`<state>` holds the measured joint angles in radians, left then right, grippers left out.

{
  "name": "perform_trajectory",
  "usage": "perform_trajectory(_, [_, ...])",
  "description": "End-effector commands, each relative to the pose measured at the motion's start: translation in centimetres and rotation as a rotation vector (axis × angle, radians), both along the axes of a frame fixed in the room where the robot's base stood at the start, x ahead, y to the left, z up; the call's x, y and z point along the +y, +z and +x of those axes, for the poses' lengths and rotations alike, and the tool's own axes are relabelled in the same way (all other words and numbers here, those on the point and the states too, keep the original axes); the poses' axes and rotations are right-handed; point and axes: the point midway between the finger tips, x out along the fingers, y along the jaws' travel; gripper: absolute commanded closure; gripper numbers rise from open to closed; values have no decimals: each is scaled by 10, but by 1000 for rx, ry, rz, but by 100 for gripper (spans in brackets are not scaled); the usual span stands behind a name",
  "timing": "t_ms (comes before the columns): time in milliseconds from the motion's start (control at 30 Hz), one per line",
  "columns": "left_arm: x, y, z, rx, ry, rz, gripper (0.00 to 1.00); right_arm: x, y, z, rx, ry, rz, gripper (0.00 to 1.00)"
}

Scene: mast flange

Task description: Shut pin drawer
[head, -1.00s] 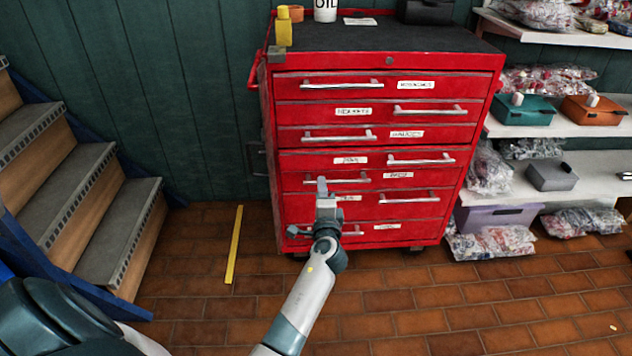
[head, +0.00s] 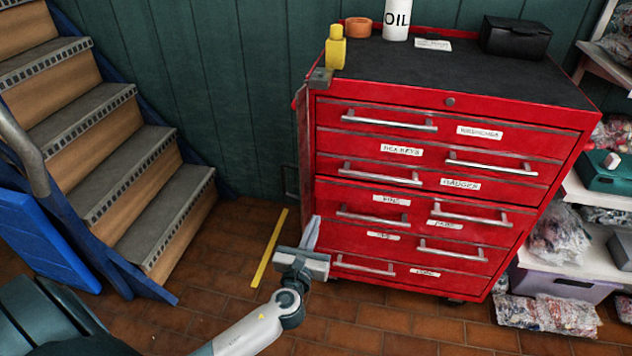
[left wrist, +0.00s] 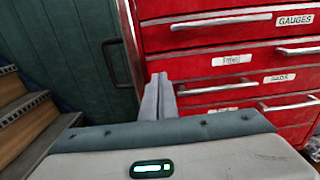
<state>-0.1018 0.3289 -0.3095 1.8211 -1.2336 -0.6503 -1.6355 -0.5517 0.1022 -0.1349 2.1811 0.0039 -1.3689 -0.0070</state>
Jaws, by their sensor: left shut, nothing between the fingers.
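The pin drawer (head: 425,207) is in the red tool cabinet (head: 340,150), below the gauges drawer; its label reads like "PINS" and its bar handle (head: 470,215) is on the right. Its front looks about level with the drawers around it. In the left wrist view the pin drawer label (left wrist: 232,60) is right of centre. My left gripper (head: 312,232) is shut and empty, in front of the cabinet's lower left edge and left of the pin drawer handle. Its fingers (left wrist: 158,97) point towards the cabinet's left side. My right gripper is not in view.
An oil can (head: 396,18), a yellow bottle (head: 335,50) and a black box (head: 515,38) stand on the cabinet top. Steps (head: 150,200) rise at left. Shelves with bagged parts (head: 550,235) are at right. Brick floor is open in front.

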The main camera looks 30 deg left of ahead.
Motion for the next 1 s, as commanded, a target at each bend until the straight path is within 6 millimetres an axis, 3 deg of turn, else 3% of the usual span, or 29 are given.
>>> perform_trajectory(567, [2,0,8,2,-1,10,100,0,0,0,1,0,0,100])
perform_trajectory(767, [9,0,30,2,0,9,100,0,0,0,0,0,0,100])
perform_trajectory(1000, [20,0,70,1,0,9,100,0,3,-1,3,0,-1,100])
